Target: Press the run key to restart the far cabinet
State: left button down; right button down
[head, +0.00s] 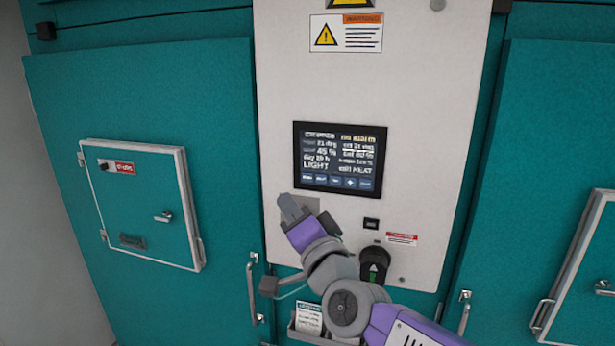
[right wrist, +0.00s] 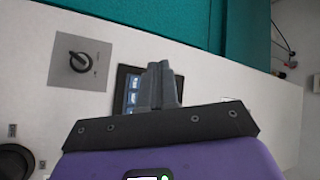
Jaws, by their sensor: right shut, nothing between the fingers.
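The control screen (head: 339,160) is dark, on the white panel of the cabinet in the head view. Its top line seems to read "STOPPED" and "no alarm". A row of small blue keys (head: 336,181) runs along its lower edge; their labels are too small to read surely, so I cannot tell which is run. My right gripper (head: 291,207) is shut and empty, just below the screen's lower left corner. In the right wrist view its closed fingers (right wrist: 161,85) cover part of the screen (right wrist: 130,92); contact cannot be told. My left gripper is not in view.
A grey plate with a rotary knob (right wrist: 79,62) is beside the screen in the right wrist view. A black switch (head: 371,223) and a dark round knob (head: 375,264) are lower right on the panel. Teal doors (head: 150,90) flank it. A document holder (head: 308,322) hangs below.

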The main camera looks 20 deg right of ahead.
aim_at(308, 177)
jog(key=shift+w+d+b, duration=0.85)
jog(key=shift+w+b, duration=0.1)
jog(key=shift+w, duration=0.3)
jog(key=shift+w+d+b, duration=0.8)
jog(key=shift+w+b, duration=0.15)
jog(key=shift+w, duration=0.25)
jog(key=shift+w+d+b, duration=0.85)
jog(key=shift+w+b, duration=0.1)
jog(key=shift+w, duration=0.3)
jog(key=shift+w+d+f+b, duration=0.1)
jog(key=shift+w+b, duration=0.05)
jog(key=shift+b, duration=0.2)
jog(key=shift+w+d, duration=0.1)
jog(key=shift+w, duration=0.1)
jog(key=shift+w+d+b, duration=0.2)
jog(key=shift+w+b, duration=0.05)
jog(key=shift+b, duration=0.3)
